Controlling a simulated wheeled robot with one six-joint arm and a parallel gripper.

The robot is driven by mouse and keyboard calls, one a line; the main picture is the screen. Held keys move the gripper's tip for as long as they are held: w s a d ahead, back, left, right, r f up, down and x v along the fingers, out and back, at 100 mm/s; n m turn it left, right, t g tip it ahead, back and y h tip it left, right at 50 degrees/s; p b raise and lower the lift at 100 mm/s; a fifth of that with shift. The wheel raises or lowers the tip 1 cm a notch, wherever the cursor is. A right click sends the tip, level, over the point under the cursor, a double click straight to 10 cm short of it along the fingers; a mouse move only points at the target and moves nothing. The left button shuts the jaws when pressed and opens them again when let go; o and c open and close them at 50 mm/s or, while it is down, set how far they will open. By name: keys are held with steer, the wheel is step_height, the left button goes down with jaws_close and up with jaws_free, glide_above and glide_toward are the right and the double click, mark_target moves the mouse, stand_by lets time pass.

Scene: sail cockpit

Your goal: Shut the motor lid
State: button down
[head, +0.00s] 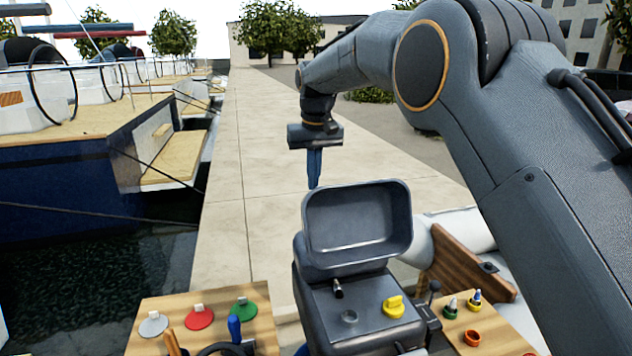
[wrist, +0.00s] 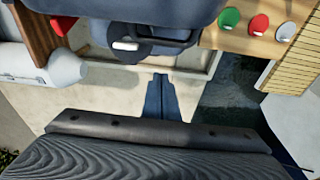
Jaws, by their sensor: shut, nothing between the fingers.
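The motor lid (head: 358,222) is a dark grey, tray-like cover. It stands open, tilted up at the back of the motor (head: 352,300), with its hollow inside facing the head camera. A yellow knob (head: 393,307) and a small dark fitting sit on the motor's exposed top. My gripper (head: 314,184) has blue fingers pointing down. It is above and behind the lid, around its upper left edge in the head view; I cannot tell the exact gap. Its fingers are together and empty. In the wrist view, my gripper (wrist: 161,76) points toward the motor's dark body (wrist: 130,12).
A wooden panel (head: 258,305) with grey, red and green round pieces lies left of the motor. Another wooden panel (head: 490,325) with small coloured fittings is on the right. The pale quay (head: 260,150) is open behind; moored boats (head: 70,150) and water lie left.

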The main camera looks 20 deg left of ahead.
steer(key=shift+s+d+f+p, duration=0.15)
steer(key=shift+s+d+p, duration=0.4)
steer(key=shift+s, duration=0.25)
steer(key=shift+s+d+f+p, duration=0.1)
steer(key=shift+s+d+p, duration=0.3)
steer(key=shift+s+d, duration=0.3)
steer(key=shift+s+r, duration=0.1)
steer(key=shift+s, duration=0.05)
